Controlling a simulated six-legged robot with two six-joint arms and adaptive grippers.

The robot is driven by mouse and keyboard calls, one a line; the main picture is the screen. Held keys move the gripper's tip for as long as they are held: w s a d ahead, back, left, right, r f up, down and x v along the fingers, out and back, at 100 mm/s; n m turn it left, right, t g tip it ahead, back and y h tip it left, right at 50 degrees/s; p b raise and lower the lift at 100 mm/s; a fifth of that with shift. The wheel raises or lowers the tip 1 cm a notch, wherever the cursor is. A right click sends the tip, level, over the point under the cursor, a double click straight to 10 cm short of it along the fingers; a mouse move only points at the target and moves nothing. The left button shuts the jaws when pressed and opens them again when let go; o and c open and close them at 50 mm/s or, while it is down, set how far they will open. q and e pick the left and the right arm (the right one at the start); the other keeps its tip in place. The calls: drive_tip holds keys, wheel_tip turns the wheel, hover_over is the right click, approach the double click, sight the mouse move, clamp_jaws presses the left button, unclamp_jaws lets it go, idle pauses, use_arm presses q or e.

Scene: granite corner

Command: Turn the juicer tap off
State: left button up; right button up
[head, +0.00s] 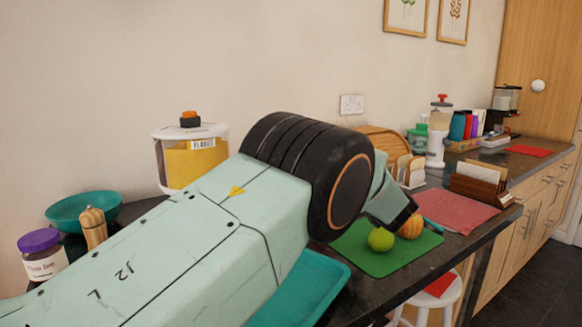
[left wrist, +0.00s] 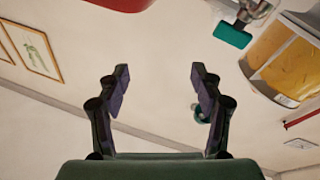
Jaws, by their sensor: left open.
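In the left wrist view, a clear tank of yellow-orange juice (left wrist: 285,55), likely the juicer, is cut by the upper right edge. A metal tap (left wrist: 252,8) with a teal lever-like piece (left wrist: 233,35) shows beside it; whether the tap is on cannot be told. My left gripper (left wrist: 160,72) is open, with only wall between its fingers. The teal piece lies up and right of the fingertips, apart from them. In the head view my left arm crosses the front and its fingers are not clearly seen. My right gripper is not in view.
In the head view, a clear canister with a yellow panel (head: 190,160) stands behind my arm. A green mat (head: 375,262) holds a lime (head: 381,239) and an orange fruit (head: 411,226). A teal bowl (head: 83,212) and purple-lidded jar (head: 42,254) stand left.

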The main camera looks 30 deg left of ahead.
use_arm(q)
drive_tip(key=s+a+f+g, duration=0.2)
drive_tip(key=s+a+f+g+y, duration=0.1)
drive_tip(key=s+a+g, duration=0.1)
drive_tip(key=g, duration=0.1)
drive_tip(key=shift+s+a+f+g, duration=0.15)
drive_tip(key=shift+f+g, duration=0.15)
drive_tip(key=shift+f, duration=0.05)
drive_tip(key=b+x, duration=0.1)
drive_tip(key=x, duration=0.5)
drive_tip(key=shift+w+a, duration=0.2)
drive_tip(key=shift+a, duration=0.15)
drive_tip(key=c, duration=1.2)
drive_tip(key=shift+o, duration=0.2)
drive_tip(key=shift+r+m+t+h+p, duration=0.25)
drive_tip(key=shift+m+t+h+p, duration=0.05)
drive_tip(key=shift+m+t+p, duration=0.25)
drive_tip(key=shift+f+m+t, duration=0.1)
drive_tip(key=shift+m+t, duration=0.15)
drive_tip(key=shift+t, duration=0.1)
